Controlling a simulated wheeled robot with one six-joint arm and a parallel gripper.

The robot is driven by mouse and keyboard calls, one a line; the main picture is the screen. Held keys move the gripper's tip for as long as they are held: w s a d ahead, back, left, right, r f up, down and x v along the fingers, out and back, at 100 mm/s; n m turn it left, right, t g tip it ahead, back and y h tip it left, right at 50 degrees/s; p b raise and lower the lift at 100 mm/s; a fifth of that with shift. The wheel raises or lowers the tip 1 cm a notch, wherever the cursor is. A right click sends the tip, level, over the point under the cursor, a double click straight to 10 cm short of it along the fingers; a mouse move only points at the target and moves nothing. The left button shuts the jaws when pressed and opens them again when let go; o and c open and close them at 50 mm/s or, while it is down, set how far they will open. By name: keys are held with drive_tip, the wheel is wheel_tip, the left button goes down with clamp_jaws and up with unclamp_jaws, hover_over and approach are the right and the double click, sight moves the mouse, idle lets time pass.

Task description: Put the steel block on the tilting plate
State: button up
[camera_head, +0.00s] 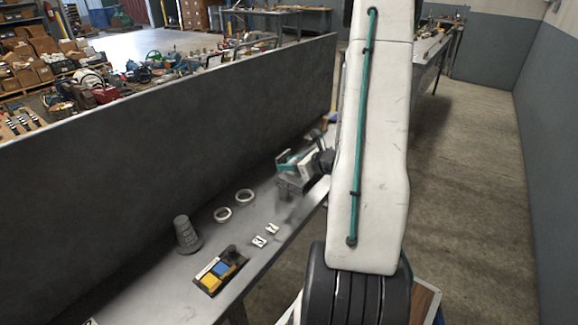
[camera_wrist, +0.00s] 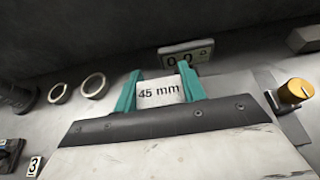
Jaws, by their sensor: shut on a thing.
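My gripper (camera_wrist: 160,82) has teal fingers and is shut on a pale block (camera_wrist: 160,93) marked "45 mm", which I take to be the steel block. In the head view, my gripper (camera_head: 296,160) is over the far part of the bench, partly hidden by my arm. A grey flat metal part (camera_wrist: 238,84) lies beyond and right of the fingers, by an orange knob (camera_wrist: 296,91). It may be the tilting plate; its tilt is unclear. I cannot tell whether the block touches anything below.
A small digital readout (camera_wrist: 187,54) stands behind the fingers. The bench (camera_head: 190,265) holds two rings (camera_head: 222,214) (camera_head: 244,196), a grey tapered weight (camera_head: 186,236), number cards (camera_head: 259,241) and a yellow-and-blue box (camera_head: 215,272). A tall dark panel (camera_head: 170,130) runs along its back.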

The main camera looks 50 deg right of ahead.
drive_tip(key=shift+s+d+f, duration=0.25)
drive_tip(key=shift+d+f, duration=0.2)
drive_tip(key=shift+f, duration=0.25)
drive_tip(key=shift+f, duration=0.1)
drive_tip(key=o, duration=1.2)
drive_tip(key=shift+a, duration=0.1)
